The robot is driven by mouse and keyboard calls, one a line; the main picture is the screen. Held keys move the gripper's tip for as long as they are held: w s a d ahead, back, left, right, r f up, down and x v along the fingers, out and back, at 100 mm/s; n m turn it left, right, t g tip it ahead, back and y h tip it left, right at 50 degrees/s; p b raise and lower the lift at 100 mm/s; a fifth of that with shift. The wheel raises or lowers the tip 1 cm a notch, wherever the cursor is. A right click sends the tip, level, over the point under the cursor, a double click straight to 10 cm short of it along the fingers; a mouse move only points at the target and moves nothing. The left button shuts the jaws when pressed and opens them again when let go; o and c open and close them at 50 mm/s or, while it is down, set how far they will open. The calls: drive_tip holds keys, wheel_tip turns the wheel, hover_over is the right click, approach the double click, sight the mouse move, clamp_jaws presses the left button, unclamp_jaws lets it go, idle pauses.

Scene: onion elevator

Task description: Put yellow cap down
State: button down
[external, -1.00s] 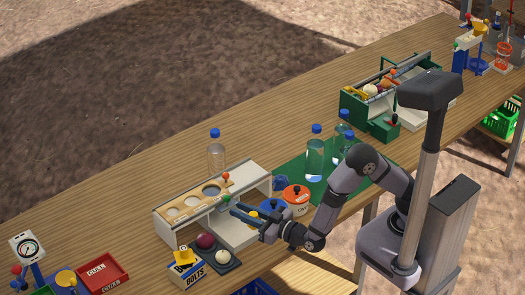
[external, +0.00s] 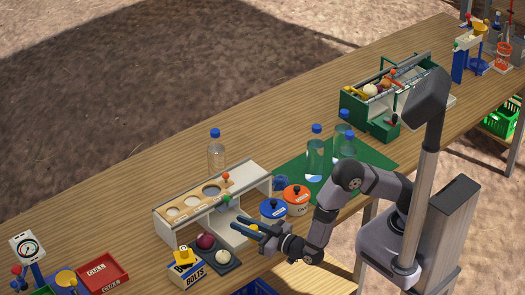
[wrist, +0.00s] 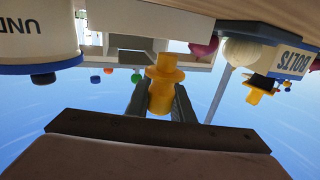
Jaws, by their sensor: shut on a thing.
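The yellow cap (wrist: 162,85) is a small stepped piece between my two fingers in the wrist view, which looks upside down. It shows only as a small yellow spot (external: 254,226) in the external view. My gripper (external: 248,228) is shut on it, low in front of the white elevator frame (external: 170,218) and left of the blue-lidded pot (external: 271,211). I cannot tell whether the cap touches a surface.
A dark tray (external: 224,262) with a dark red and a pale onion sits left of my gripper. A BOLTS box (external: 187,275) stands beside it. The orange-lidded pot (external: 297,198) is to the right. Bottles (external: 315,160) stand on the green mat behind.

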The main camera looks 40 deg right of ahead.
drive_tip(key=shift+f, duration=0.15)
drive_tip(key=shift+f, duration=1.8)
drive_tip(key=shift+f, duration=0.3)
drive_tip(key=c, duration=1.6)
unclamp_jaws()
drive_tip(key=shift+r, duration=0.1)
drive_tip(key=shift+o, duration=0.2)
drive_tip(key=shift+r, duration=0.1)
drive_tip(key=b+v, duration=0.1)
drive_tip(key=v, duration=0.2)
drive_tip(key=b+v, duration=0.1)
drive_tip(key=v, duration=0.2)
drive_tip(key=shift+s+a+f, duration=0.15)
drive_tip(key=shift+s+f, duration=0.05)
drive_tip(key=shift+s, duration=0.05)
drive_tip(key=shift+o, duration=0.6)
drive_tip(key=shift+s+d, duration=0.25)
drive_tip(key=shift+s, duration=0.2)
